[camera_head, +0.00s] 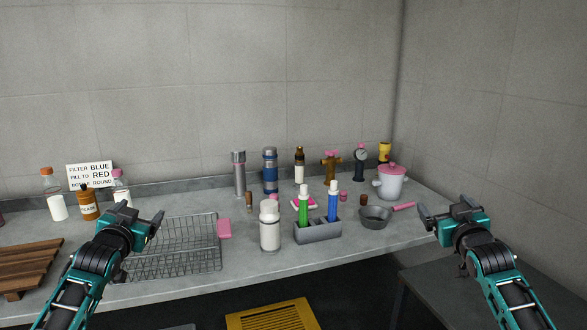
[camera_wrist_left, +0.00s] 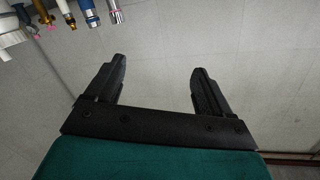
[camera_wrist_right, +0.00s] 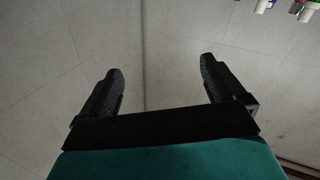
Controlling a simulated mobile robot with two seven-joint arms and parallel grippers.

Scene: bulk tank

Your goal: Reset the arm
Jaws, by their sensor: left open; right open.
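My left gripper (camera_head: 137,219) is open and empty, raised in front of the counter at the left, over the left end of the wire rack in the head view. Its two spread fingers show in the left wrist view (camera_wrist_left: 151,88) with nothing between them. My right gripper (camera_head: 449,212) is open and empty at the right, beyond the counter's right end in the picture. Neither gripper touches any object that I can see.
The counter (camera_head: 190,289) holds a wire rack (camera_head: 178,262), a white bottle (camera_head: 270,228), a grey holder (camera_head: 318,232) with green and blue tubes, a small pan (camera_head: 374,217), a white pot (camera_head: 390,184) and a wooden board (camera_head: 28,262). Bottles and a sign (camera_head: 90,175) stand behind.

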